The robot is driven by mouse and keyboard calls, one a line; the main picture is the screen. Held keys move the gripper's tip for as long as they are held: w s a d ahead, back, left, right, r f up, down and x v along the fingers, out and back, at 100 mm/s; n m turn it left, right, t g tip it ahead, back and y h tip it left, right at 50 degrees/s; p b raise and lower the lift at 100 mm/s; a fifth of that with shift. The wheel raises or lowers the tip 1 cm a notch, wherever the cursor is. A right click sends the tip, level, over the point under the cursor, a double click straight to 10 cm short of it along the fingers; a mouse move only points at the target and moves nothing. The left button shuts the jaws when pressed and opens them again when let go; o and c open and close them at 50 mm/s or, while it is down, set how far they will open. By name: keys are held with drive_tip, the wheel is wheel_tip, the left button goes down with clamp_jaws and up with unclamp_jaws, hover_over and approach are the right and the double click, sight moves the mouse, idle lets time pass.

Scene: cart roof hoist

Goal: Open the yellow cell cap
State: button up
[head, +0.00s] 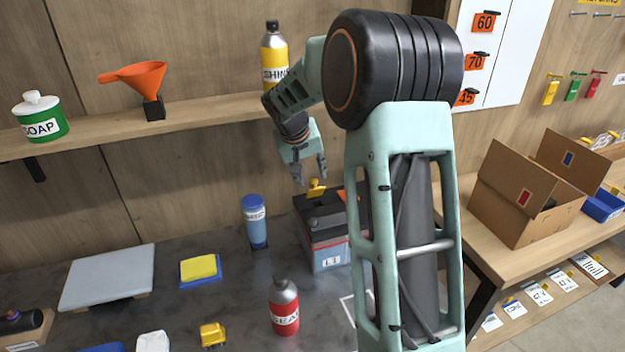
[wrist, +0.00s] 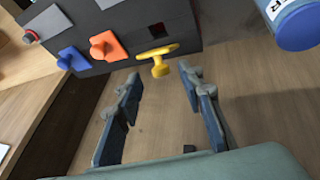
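The yellow cell cap (head: 316,187) has a T-shaped handle and stands on the dark top of a battery-like box (head: 329,258) in the head view. In the wrist view the yellow cap (wrist: 158,62) is near the box's edge, just beyond my fingertips and roughly centred between them. My gripper (head: 311,181) hangs above the box, close to the cap. In the wrist view my gripper (wrist: 162,84) has its two fingers wide apart with nothing between them. Whether the cap is fully seated cannot be told.
An orange cap (wrist: 104,45) and a blue cap (wrist: 74,59) sit beside the yellow one. A blue bottle (head: 255,222) stands left of the box, and a red-labelled bottle (head: 284,307) stands in front. A shelf (head: 190,115) runs behind my gripper.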

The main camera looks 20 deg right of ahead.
sight(313, 181)
drive_tip(key=shift+x, duration=1.9)
clamp_jaws()
